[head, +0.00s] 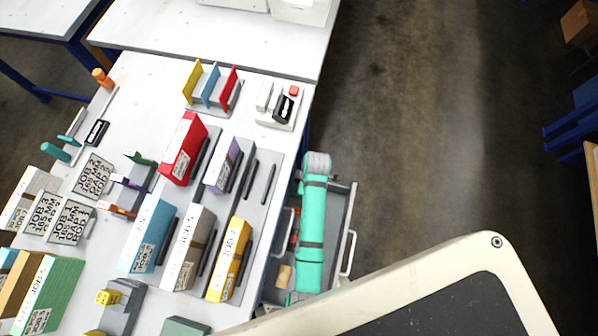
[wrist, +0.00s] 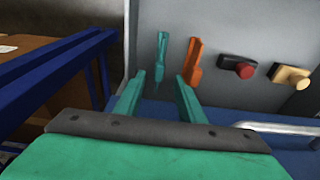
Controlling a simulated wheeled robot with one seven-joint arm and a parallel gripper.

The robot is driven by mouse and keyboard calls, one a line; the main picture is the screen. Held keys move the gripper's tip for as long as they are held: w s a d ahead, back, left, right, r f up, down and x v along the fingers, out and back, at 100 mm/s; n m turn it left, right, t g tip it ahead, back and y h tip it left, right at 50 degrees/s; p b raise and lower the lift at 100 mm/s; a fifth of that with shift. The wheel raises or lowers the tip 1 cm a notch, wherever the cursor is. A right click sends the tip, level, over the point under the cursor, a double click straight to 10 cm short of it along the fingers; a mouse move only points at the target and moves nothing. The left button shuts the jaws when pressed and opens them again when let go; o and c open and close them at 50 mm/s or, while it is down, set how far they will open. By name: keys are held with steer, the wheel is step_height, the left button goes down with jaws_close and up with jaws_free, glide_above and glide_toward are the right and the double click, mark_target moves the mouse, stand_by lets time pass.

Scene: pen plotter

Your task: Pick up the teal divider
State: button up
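A slim teal tool with a narrow lower end, which I take to be the teal divider (wrist: 160,57), lies on a grey surface in the wrist view. An orange tool (wrist: 194,62) of similar shape is just right of it. My gripper (wrist: 155,90) is open and empty. Its two teal fingers point toward the tools, with the teal divider ahead of the gap and apart from them. In the head view my arm covers much of the open drawer (head: 346,215), and I cannot make out the teal divider or my fingertips there.
A red-and-black knob-like piece (wrist: 238,68) and a tan block (wrist: 290,76) lie right of the tools. A pale handle bar (wrist: 275,127) is at lower right. The table (head: 150,75) left of the drawer holds boxes and a rack of coloured panels (head: 211,86). Floor to the right is clear.

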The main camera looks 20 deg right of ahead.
steer(key=shift+w+a+f, duration=0.1)
steer(key=shift+a+f, duration=0.05)
steer(key=shift+f, duration=0.85)
steer(key=shift+w+a+f, duration=0.15)
steer(key=shift+f, duration=0.8)
steer(key=shift+w+a+f, duration=0.1)
steer(key=shift+a+f, duration=0.05)
steer(key=shift+f, duration=0.85)
steer(key=shift+c, duration=0.2)
jaws_close()
